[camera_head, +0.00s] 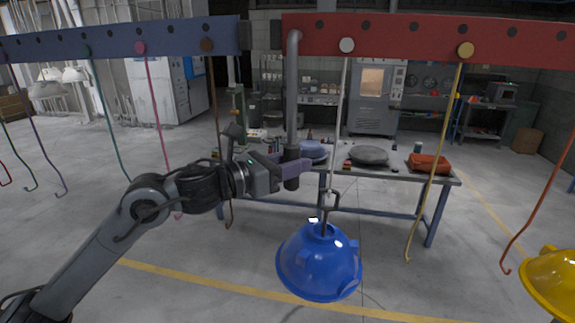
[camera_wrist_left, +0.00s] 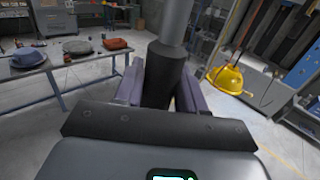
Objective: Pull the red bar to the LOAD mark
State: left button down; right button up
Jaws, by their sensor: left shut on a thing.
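The red bar (camera_head: 400,34) runs across the upper right of the head view. A grey pipe handle (camera_head: 291,90) hangs from near its left end and ends in a black grip (camera_head: 291,184). My left gripper (camera_head: 290,169) is shut on this black grip. In the left wrist view the purple fingers of my left gripper (camera_wrist_left: 162,88) stand on either side of the grip (camera_wrist_left: 168,72). No LOAD mark is readable. My right gripper is not in view.
Coloured hooks hang from both bars. A workbench (camera_head: 395,174) stands behind, and open floor lies around.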

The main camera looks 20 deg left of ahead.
pick_arm(q)
jog(key=shift+a, duration=0.1)
jog(key=c, duration=0.8)
grip_release()
jog(key=shift+b+v, duration=2)
jog(key=shift+v, duration=3.4)
